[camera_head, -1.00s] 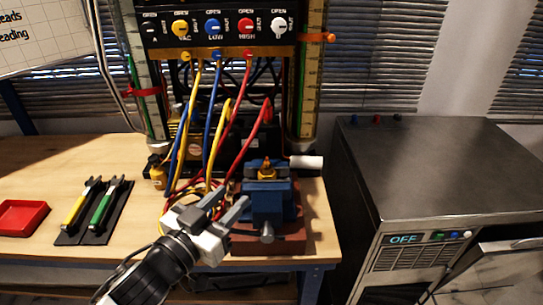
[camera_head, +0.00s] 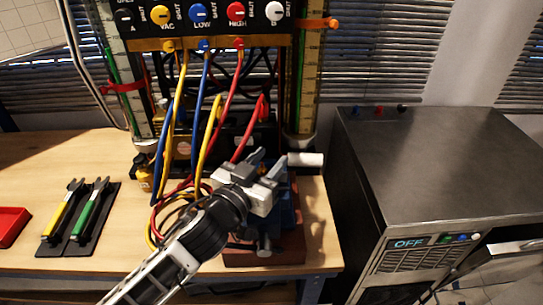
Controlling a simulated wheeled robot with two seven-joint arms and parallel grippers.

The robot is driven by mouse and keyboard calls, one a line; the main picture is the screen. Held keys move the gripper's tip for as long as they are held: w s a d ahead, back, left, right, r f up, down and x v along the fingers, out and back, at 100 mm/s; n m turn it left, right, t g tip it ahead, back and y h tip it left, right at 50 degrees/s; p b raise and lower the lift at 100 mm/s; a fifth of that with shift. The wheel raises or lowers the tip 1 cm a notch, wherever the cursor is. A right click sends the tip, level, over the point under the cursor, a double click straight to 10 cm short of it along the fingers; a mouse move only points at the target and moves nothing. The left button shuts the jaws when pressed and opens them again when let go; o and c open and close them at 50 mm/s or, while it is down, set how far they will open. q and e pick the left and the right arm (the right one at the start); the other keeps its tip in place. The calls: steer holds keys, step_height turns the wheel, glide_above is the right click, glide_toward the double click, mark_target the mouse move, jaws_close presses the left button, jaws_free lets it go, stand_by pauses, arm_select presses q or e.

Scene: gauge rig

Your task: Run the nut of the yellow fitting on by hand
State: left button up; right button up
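My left gripper (camera_head: 268,165) is over the blue vise (camera_head: 290,212), its two fingers apart and pointing up and away. The brass-yellow fitting that showed on top of the vise earlier is now hidden behind the gripper. I cannot tell whether the fingers are around the fitting or touching it. A yellow hose (camera_head: 209,135) hangs in front of the rig and curls down to the bench left of the vise. Its nut end cannot be made out. My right gripper is not in view.
The gauge panel (camera_head: 205,18) with coloured knobs stands behind. Blue and red hoses (camera_head: 244,135) hang close to my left gripper. A white cylinder (camera_head: 305,159) is right of the vise. Yellow and green-handled wrenches (camera_head: 88,212) and a red tray (camera_head: 10,225) lie left. A grey machine (camera_head: 440,165) stands right.

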arm_select(q)
steer(key=shift+c, duration=0.4)
jaws_close()
